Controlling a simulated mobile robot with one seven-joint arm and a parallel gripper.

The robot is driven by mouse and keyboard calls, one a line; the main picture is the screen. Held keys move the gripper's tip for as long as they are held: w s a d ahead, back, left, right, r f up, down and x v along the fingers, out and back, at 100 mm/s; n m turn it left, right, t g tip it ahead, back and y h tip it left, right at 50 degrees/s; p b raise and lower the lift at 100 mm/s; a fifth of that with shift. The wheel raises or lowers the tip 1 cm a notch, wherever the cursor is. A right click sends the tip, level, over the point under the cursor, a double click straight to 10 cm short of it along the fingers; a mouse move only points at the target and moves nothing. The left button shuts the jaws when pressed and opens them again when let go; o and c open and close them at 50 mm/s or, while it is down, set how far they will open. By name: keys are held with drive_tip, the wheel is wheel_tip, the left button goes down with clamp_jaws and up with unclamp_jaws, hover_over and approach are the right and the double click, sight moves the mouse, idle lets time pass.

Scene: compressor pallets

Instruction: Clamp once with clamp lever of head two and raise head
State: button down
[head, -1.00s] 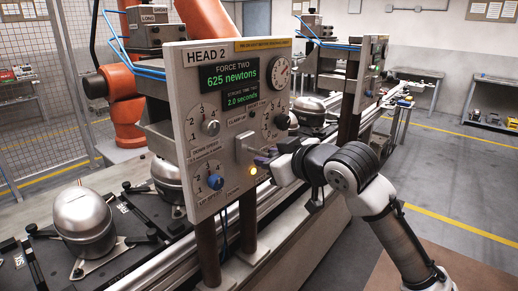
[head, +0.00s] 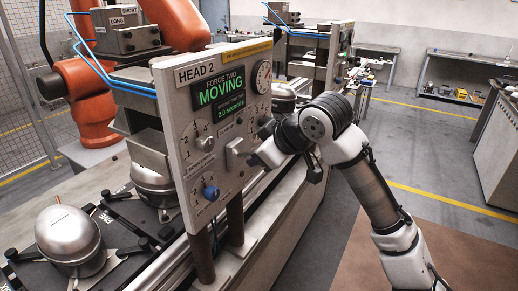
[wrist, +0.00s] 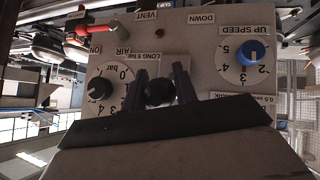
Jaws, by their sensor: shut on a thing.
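The head two panel (head: 180,110) stands upright in the head view. Its display (head: 219,93) reads "FORCE TWO MOVING". My gripper (head: 256,158) is at the lower right of the panel front, beside a grey plate (head: 236,152). In the wrist view its two purple fingers (wrist: 160,88) stand either side of a round black knob (wrist: 159,93), which I take for the clamp lever's end, and are shut on it. The lever's shaft is hidden. A silver compressor (head: 153,178) sits below head two, partly behind the panel.
Another silver compressor (head: 68,238) stands on a black pallet at the left. A blue knob (head: 211,193) is low on the panel, and a second head panel (head: 338,50) stands behind. Open floor lies at the right.

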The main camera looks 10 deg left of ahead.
drive_tip(key=shift+r+h, duration=0.1)
drive_tip(key=shift+h, duration=0.2)
drive_tip(key=c, duration=1.1)
unclamp_jaws()
drive_tip(key=b+v, duration=0.3)
drive_tip(key=v, duration=1)
drive_tip(key=shift+d+r, duration=0.3)
drive_tip(key=shift+s, duration=0.15)
